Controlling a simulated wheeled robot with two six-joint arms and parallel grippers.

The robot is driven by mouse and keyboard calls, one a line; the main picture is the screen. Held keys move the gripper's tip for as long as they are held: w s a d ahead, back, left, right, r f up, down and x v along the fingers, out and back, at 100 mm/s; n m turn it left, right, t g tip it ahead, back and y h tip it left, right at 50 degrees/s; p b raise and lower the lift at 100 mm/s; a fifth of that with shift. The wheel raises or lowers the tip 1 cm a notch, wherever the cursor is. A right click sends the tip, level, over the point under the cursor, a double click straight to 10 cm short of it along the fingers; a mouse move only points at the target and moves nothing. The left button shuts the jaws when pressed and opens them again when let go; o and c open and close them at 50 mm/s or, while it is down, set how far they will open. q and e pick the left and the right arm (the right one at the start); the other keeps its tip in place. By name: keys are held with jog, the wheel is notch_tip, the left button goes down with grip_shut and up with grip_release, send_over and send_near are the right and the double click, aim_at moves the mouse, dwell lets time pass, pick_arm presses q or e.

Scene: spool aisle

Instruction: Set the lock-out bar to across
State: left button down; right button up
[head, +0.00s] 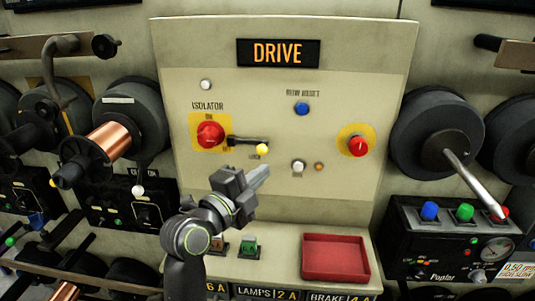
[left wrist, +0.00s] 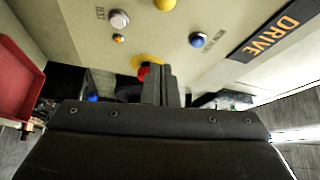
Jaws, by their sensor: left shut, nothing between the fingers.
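The lock-out bar (head: 245,142) is a short dark bar with a yellow knob (head: 262,150). It lies nearly level on the pale DRIVE panel, its knob end to the right, beside the red isolator knob (head: 210,134). The yellow knob also shows at the top edge of the left wrist view (left wrist: 163,4). My left gripper (head: 262,177) is shut and empty, below the yellow knob and in front of the panel. It seems apart from the bar. Its closed fingers (left wrist: 160,85) show in the left wrist view. My right gripper is not in view.
A blue reset button (head: 302,109), a white test button (head: 298,166) and a red knob on yellow (head: 358,146) sit right of the bar. A red tray (head: 335,257) is on the ledge below. Spools flank the panel.

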pick_arm(q)
jog(key=w+d+p, duration=0.1)
jog(key=w+p, duration=0.4)
jog(key=w, duration=0.3)
jog(key=shift+w+p, duration=0.3)
jog(key=shift+w, duration=0.05)
jog(key=shift+d+f, duration=0.1)
jog(key=a+b, duration=0.5)
jog(key=shift+a, duration=0.25)
jog(key=shift+w, duration=0.1)
dwell(0.4)
